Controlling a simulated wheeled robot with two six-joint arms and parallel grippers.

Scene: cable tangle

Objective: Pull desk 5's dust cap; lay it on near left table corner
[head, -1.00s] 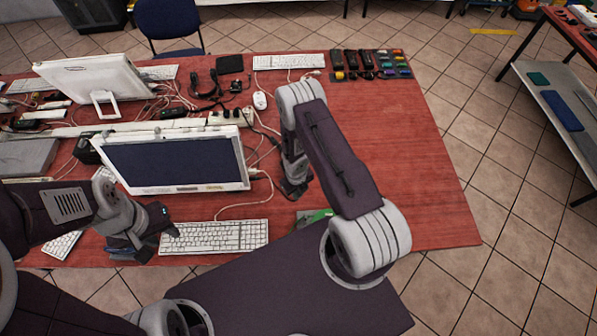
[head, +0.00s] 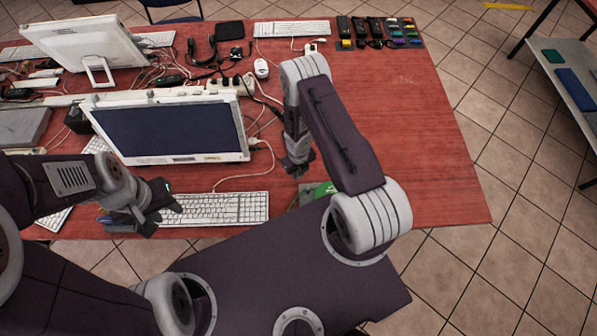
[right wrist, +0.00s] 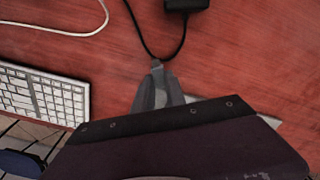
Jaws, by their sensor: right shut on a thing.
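My right gripper (head: 297,168) points down at the red table (head: 400,140), right of the front monitor and above the near keyboard's right end. In the right wrist view its fingers (right wrist: 155,85) are shut on a small grey piece at the end of a black cable (right wrist: 135,25). I cannot tell whether this piece is the dust cap. My left gripper (head: 168,203) is beside the near keyboard's left end; its opening is unclear. The near left table corner is partly hidden by my left arm.
The front monitor (head: 180,130) and near keyboard (head: 215,208) stand between my grippers. A green item (head: 318,192) lies near the front edge. Cables tangle behind the monitor. A black box (right wrist: 185,4) lies beyond my right fingertips.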

